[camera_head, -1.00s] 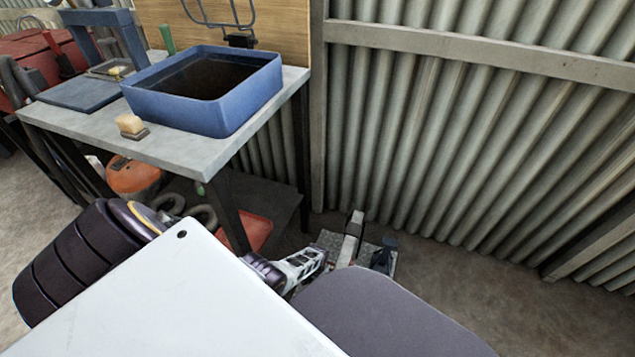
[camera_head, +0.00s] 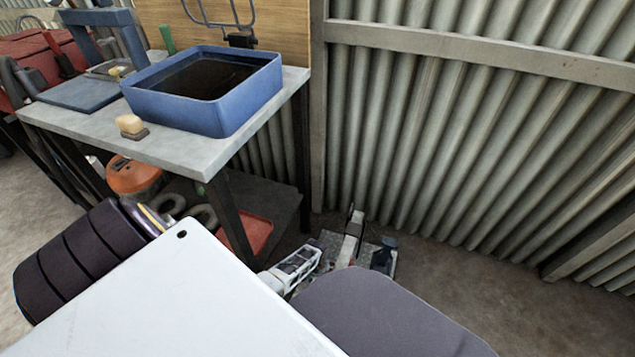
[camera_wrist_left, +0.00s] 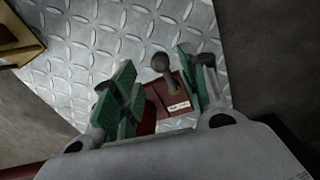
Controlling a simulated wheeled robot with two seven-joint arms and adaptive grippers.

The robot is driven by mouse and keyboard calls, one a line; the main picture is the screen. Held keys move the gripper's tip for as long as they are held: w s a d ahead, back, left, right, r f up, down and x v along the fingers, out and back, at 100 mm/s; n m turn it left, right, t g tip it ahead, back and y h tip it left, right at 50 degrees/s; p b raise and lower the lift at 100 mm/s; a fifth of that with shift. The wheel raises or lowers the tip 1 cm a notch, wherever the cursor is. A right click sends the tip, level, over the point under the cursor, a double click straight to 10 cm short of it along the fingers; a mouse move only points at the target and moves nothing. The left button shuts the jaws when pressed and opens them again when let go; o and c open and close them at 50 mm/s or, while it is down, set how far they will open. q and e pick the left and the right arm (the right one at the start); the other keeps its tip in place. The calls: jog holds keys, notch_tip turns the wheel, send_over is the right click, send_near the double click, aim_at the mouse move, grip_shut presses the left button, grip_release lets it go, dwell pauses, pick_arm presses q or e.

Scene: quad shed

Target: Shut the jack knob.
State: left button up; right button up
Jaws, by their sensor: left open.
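The jack knob (camera_wrist_left: 162,64) shows in the left wrist view as a dark grey round-headed knob on a short stem. It stands over a red body (camera_wrist_left: 176,97) with a small white label, above a diamond-pattern metal plate (camera_wrist_left: 88,45). My left gripper (camera_wrist_left: 156,58) is open, its green-padded fingers on either side of the knob, with gaps visible. In the head view, my left gripper (camera_head: 316,246) is low beside the plate (camera_head: 333,240); the knob cannot be made out there. My right gripper is not in view.
A workbench (camera_head: 180,150) with a blue basin (camera_head: 235,115) stands at left. An orange container (camera_head: 133,176) and a red tray (camera_head: 258,232) are below it. An upright grey post (camera_head: 352,232) and a dark fitting (camera_head: 384,256) stand on the plate. A corrugated wall (camera_head: 470,150) closes the back.

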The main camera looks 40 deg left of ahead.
aim_at(318, 283)
pick_arm(q)
notch_tip(318, 283, up, 8)
jog(key=shift+f, duration=0.15)
dwell(0.9)
jog(key=shift+a, duration=0.1)
dwell(0.6)
